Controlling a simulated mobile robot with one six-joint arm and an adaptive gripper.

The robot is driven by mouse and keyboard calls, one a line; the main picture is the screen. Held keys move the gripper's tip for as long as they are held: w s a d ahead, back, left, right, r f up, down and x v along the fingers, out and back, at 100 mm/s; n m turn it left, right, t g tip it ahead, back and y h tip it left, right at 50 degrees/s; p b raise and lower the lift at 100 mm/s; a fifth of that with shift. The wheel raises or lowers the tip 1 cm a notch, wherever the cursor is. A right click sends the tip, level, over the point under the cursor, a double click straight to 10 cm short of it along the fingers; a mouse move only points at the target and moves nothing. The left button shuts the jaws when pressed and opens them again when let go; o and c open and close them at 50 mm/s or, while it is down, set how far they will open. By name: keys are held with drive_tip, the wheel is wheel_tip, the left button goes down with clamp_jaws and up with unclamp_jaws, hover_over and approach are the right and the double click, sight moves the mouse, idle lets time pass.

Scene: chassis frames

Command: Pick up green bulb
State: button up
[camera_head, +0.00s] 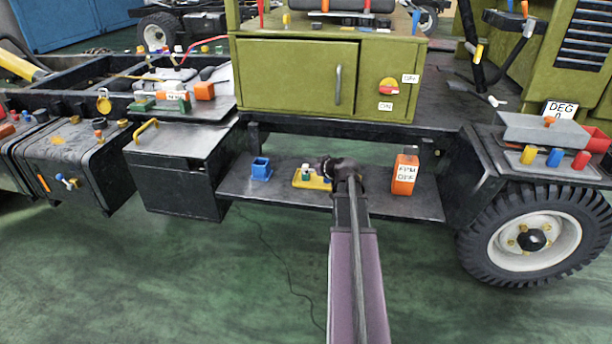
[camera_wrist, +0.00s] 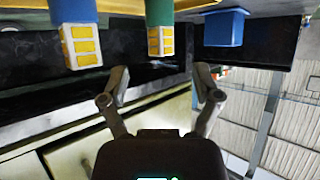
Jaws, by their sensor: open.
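The green bulb (camera_wrist: 160,13) shows at the top middle of the wrist view, with a white-framed yellow grid at its end. It lies beyond my gripper (camera_wrist: 160,76), in line with the gap between the two spread fingers and not between them. A blue bulb (camera_wrist: 73,10) with the same kind of end stands left of it. In the head view, my gripper (camera_head: 328,169) is over the right part of a small yellow tray (camera_head: 313,184) on the dark lower shelf. It hides part of the tray there, and the bulbs are too small to tell apart.
A blue open holder (camera_head: 261,169) stands left of the tray; it also shows in the wrist view (camera_wrist: 224,28). An orange canister (camera_head: 404,175) stands to the right. The olive cabinet (camera_head: 300,75) overhangs the shelf (camera_head: 240,188), leaving limited height.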

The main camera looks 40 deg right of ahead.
sight(307, 167)
drive_tip(key=shift+w, duration=0.1)
drive_tip(key=shift+b+x, duration=1.2)
drive_tip(key=shift+x, duration=1.35)
clamp_jaws()
